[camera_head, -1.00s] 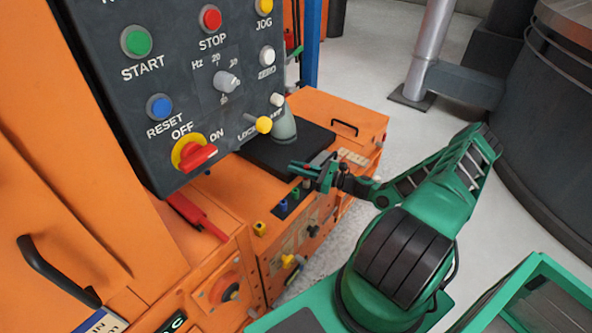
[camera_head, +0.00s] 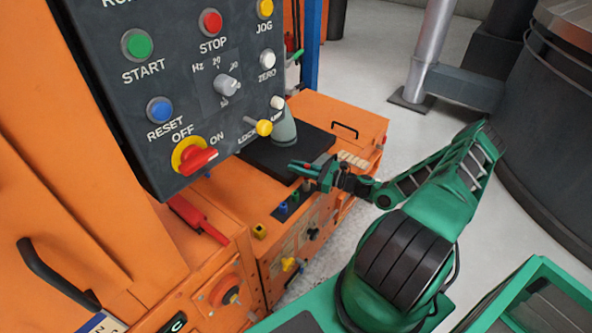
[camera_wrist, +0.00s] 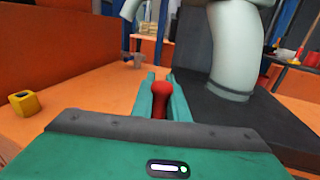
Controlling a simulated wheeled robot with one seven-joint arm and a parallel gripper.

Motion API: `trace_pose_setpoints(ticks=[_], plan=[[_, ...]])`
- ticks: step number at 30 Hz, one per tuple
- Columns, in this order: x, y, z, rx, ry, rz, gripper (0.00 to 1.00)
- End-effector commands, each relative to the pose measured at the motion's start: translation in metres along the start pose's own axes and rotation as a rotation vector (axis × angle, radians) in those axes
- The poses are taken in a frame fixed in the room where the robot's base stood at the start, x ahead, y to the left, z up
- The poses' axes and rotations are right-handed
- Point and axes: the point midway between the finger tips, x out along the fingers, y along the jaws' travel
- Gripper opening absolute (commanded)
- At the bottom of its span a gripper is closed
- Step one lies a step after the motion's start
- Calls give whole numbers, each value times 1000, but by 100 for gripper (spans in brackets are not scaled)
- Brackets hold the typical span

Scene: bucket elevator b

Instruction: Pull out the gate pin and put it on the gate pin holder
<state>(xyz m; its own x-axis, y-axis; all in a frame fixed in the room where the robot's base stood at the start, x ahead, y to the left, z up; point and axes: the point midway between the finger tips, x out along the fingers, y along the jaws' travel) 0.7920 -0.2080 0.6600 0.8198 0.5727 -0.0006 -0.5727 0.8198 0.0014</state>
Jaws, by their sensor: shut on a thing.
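My gripper (camera_head: 303,170) is at the end of my green arm, just above the orange machine top, beside the black plate. In the wrist view, the gripper (camera_wrist: 160,92) is shut on a red pin with a rounded head (camera_wrist: 161,95), which I take to be the gate pin. Its lower part is hidden behind my gripper. A yellow block with a square hole (camera_wrist: 25,103) stands on the orange surface at left; it also shows in the head view (camera_head: 259,231). I cannot tell which one is the gate pin holder.
A pale conical pipe (camera_head: 283,130) rises from the black plate (camera_head: 262,158). The dark control panel (camera_head: 200,120) overhangs at upper left. A red lever (camera_head: 198,215) lies on the machine. Orange surface between the yellow block and my gripper is clear.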

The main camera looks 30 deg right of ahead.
Motion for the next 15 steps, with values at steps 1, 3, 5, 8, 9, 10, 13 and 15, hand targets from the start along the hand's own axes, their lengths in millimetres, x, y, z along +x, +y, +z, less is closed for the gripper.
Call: trace_pose_setpoints(ticks=[1, 3, 5, 8, 9, 10, 13, 15], plan=[[0, 0, 2, -1, -1, 0, 0], [0, 0, 5, -2, 0, 0, 0], [0, 0, 7, -2, -1, 0, 0], [0, 0, 10, -2, -1, 0, 0], [0, 0, 12, -2, -1, 0, 0], [0, 0, 13, -1, -1, 0, 0], [0, 0, 16, -1, -1, 1, 0], [0, 0, 18, -2, -1, 1, 0]])
